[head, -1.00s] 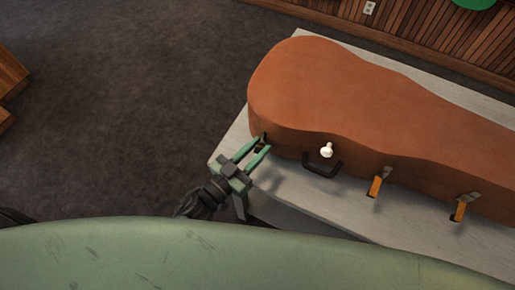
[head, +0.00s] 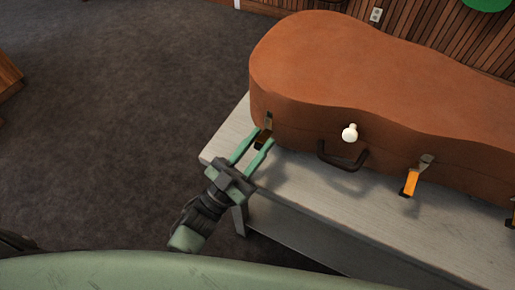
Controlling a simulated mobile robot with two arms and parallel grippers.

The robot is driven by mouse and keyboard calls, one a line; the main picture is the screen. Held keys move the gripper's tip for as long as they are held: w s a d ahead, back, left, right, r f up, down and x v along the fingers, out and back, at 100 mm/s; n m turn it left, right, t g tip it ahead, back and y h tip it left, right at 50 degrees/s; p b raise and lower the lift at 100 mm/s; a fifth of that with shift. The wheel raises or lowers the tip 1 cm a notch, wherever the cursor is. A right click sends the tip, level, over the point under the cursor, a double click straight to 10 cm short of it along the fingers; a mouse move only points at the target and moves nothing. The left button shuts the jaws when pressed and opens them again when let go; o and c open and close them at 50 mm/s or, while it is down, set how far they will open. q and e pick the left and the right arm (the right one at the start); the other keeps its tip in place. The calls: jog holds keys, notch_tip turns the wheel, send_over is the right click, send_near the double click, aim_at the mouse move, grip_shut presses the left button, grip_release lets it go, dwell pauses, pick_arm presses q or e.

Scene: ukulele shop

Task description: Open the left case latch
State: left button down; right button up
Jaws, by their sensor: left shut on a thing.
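The brown ukulele case (head: 370,75) lies shut on a pale table, with its latch side facing me. The left case latch (head: 268,119) is at the case's left end; its dark lever leans out from the case wall. My left gripper (head: 262,143) comes from the lower left, its green fingers on both sides of this lever, shut on it. The fingertips partly hide the lever. The middle latch (head: 411,182) hangs out from the case with its orange lever showing. Another latch (head: 513,218) is cut off at the right edge. My right gripper is not in view.
A dark handle (head: 342,160) and a white knob-like thing (head: 350,133) are on the case front between the latches. The table (head: 320,195) has a bare strip in front of the case. The dark floor at left is open.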

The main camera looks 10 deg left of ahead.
pick_arm(q)
jog(key=shift+s+d+f+h, duration=0.15)
jog(key=shift+d+f+h, duration=0.1)
jog(key=shift+f+h, duration=0.1)
jog(key=c, duration=1.3)
grip_release()
jog(key=shift+c, duration=0.2)
jog(key=shift+d+r, duration=0.15)
jog(key=shift+a, duration=0.2)
